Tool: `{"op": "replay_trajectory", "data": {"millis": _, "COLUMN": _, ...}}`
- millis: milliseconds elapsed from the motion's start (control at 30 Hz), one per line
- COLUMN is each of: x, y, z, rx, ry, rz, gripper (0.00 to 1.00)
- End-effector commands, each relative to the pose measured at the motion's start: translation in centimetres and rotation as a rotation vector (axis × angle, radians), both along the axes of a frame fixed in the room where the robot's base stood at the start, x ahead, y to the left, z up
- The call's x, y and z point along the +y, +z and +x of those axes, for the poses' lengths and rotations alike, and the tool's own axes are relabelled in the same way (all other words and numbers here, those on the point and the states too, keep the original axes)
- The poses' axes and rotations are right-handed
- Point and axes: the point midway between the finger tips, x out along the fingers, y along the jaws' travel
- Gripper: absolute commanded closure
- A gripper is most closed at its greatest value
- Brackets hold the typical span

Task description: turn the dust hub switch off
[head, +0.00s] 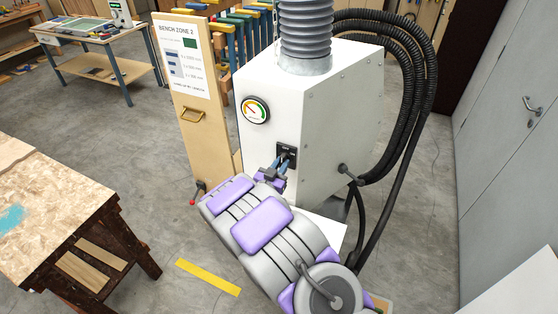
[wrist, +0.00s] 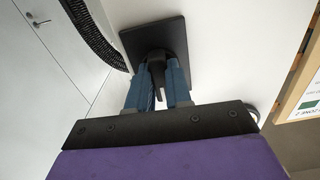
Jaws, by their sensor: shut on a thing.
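The dust hub (head: 328,125) is a white cabinet in the middle of the head view, with a grey ribbed duct on top and a round gauge on its front. Its switch (head: 286,153) is a small black plate on the front, below and right of the gauge. In the wrist view the black plate (wrist: 153,45) carries a dark lever (wrist: 156,72). My gripper (head: 277,169) is at the switch. In the wrist view its blue fingers (wrist: 158,78) are on both sides of the lever, shut on it. The fingers hide part of the lever.
Black hoses (head: 424,85) loop down the hub's right side. A wooden panel with a sign (head: 184,60) stands to its left. A workbench (head: 50,215) is at the left, and grey cabinets (head: 510,110) are at the right. Floor with a yellow strip (head: 208,277) lies between bench and hub.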

Motion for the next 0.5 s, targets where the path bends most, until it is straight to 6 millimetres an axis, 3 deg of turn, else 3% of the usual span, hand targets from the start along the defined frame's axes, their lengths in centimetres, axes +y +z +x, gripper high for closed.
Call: {"op": "replay_trajectory", "data": {"millis": 500, "x": 0.26, "y": 0.31, "z": 0.14, "rx": 0.014, "ry": 0.001, "rz": -0.055, "gripper": 1.0}}
